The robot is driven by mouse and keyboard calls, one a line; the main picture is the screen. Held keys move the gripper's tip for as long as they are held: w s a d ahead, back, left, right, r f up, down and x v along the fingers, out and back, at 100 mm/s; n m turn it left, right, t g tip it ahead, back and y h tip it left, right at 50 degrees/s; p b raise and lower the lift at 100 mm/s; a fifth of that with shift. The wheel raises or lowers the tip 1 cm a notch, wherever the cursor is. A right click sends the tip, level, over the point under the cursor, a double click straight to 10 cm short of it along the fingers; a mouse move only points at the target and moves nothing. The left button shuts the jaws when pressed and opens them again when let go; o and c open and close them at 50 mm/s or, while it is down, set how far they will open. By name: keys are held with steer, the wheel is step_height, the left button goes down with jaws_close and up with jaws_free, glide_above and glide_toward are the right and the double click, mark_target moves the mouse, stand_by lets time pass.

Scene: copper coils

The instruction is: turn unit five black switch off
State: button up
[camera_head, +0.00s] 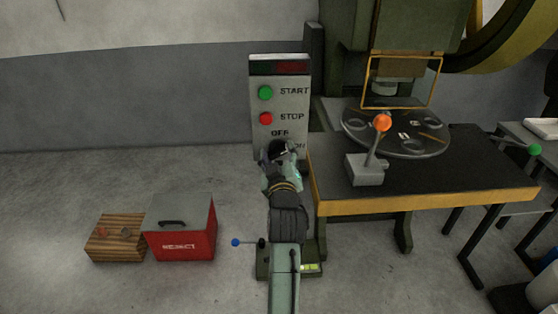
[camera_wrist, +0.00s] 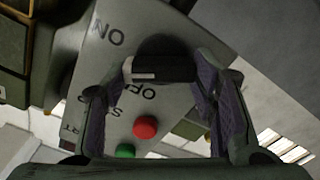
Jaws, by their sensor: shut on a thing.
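The grey control panel (camera_head: 257,101) stands upright beside the press, with a green START button (camera_head: 265,92), a red STOP button (camera_head: 266,118) and OFF and ON labels. In the wrist view, the black switch (camera_wrist: 165,62) sits between my two fingers, with a pale mark on its front bar. The ON label (camera_wrist: 107,34) is up and left of it, and the OFF label (camera_wrist: 134,92) is just below. My gripper (camera_head: 279,152) is at the panel's lower part, shut on the switch, and hides most of it in the head view.
The press table (camera_head: 440,182) is close on the right, with an orange-knobbed lever (camera_head: 382,123) on it. A red reject box (camera_head: 181,232) and a wooden block (camera_head: 114,239) stand on the floor at left. A blue-tipped lever (camera_head: 236,242) is low beside my arm.

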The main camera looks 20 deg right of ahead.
steer(key=n+b, duration=0.1)
steer(key=n, duration=0.2)
steer(key=n+b, duration=0.2)
steer(key=n, duration=0.1)
steer(key=shift+a+f+n, duration=0.1)
steer(key=shift+f+n, duration=0.1)
steer(key=shift+n, duration=0.1)
steer(key=n+b, duration=0.2)
steer(key=n, duration=0.3)
steer(key=shift+a+b, duration=0.1)
steer(key=shift+b, duration=0.3)
steer(key=shift+n, duration=0.3)
steer(key=o, duration=1.1)
steer(key=shift+o, duration=0.2)
steer(key=v, duration=0.7)
steer(key=shift+s, duration=0.25)
